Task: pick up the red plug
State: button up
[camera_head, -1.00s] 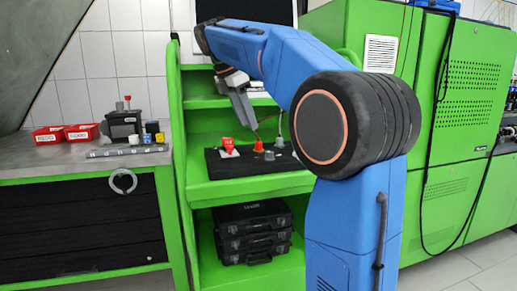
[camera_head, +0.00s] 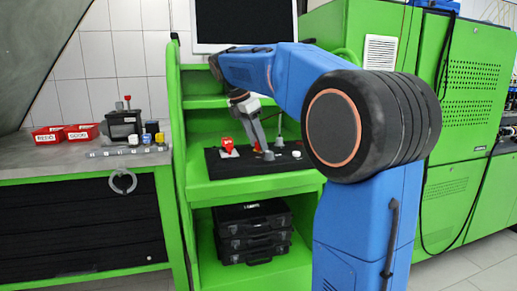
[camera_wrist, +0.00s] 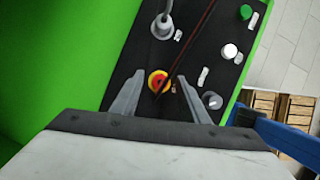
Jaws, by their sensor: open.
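A small red plug (camera_wrist: 158,82) with an orange-yellow rim stands on the black panel (camera_wrist: 119,72) in the wrist view. It lies between the two fingertips of my gripper (camera_wrist: 160,75), which is open. Whether the fingers reach down to its height cannot be told. In the head view my gripper (camera_head: 258,140) points down over the panel, and only a bit of red (camera_head: 257,147) shows by its fingers. A second red piece (camera_head: 228,147) on a white base stands left of it.
In the wrist view a grey post (camera_wrist: 165,25) stands near the plug, with a thin dark cable crossing close by. A grey knob (camera_wrist: 212,100), a white knob (camera_wrist: 229,51) and a green knob (camera_wrist: 246,12) line the panel. A screen (camera_head: 245,22) hangs above the green shelf.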

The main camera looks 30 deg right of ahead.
jog(key=shift+c, duration=0.3)
jog(key=c, duration=0.9)
jog(key=shift+r, duration=0.15)
notch_tip(320, 180, up, 10)
jog(key=shift+f, duration=0.1)
